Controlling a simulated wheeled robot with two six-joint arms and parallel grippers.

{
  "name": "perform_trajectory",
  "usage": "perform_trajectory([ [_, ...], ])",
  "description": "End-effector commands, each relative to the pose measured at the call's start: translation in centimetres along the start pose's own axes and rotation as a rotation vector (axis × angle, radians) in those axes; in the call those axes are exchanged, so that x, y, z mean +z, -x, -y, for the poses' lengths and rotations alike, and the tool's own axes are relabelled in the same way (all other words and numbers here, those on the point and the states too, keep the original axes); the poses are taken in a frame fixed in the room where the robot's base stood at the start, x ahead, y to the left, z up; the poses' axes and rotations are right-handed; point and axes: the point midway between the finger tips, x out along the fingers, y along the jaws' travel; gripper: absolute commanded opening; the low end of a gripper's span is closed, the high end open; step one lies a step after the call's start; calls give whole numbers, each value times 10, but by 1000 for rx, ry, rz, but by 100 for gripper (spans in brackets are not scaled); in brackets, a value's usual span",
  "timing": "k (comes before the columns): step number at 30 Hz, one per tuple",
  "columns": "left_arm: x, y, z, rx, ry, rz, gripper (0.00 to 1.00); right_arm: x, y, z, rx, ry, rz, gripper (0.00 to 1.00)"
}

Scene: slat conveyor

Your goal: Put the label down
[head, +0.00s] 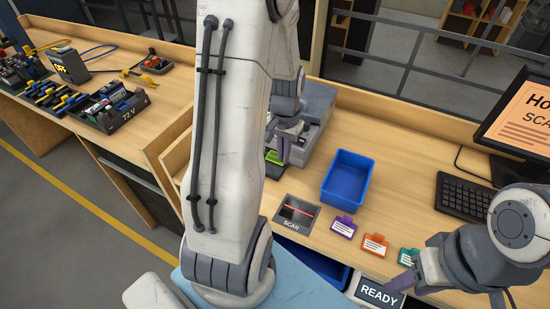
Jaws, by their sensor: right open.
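A yellow-green label (275,157) lies or hangs at the front of a grey machine (317,100), partly hidden by my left arm. My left gripper (284,150) points down right at this label; whether its fingers are closed on it, I cannot tell. A purple label (343,227), an orange label (375,244) and a green label (409,257) lie in a row along the table's front edge. My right gripper (399,284) is open at the lower right, near the green label and the READY display (380,293).
A blue bin (348,178) stands behind the labels, with a SCAN pad (297,213) to its left front. A keyboard (465,197) and a monitor (520,115) stand at the right. Bare wood lies right of the bin.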

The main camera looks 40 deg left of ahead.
Motion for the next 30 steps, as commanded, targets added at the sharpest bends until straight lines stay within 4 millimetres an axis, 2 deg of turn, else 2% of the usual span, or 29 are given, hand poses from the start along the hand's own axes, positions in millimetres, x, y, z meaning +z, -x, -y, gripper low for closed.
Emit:
perform_trajectory([
  [3, -6, -10, 20, 1, 5, 3, 0, 0, 8, 0, 0, 0, 0, 50],
  [7, -9, -18, 30, 0, 2, 1, 0, 0, 9, 1, 0, -1, 0, 50],
  [18, -9, -57, 32, 0, 2, 1, 0, -1, 21, 2, 0, -1, 0, 50],
  [30, -9, -64, 32, 0, 2, -1, 0, -1, 16, 1, 0, -1, 0, 50],
])
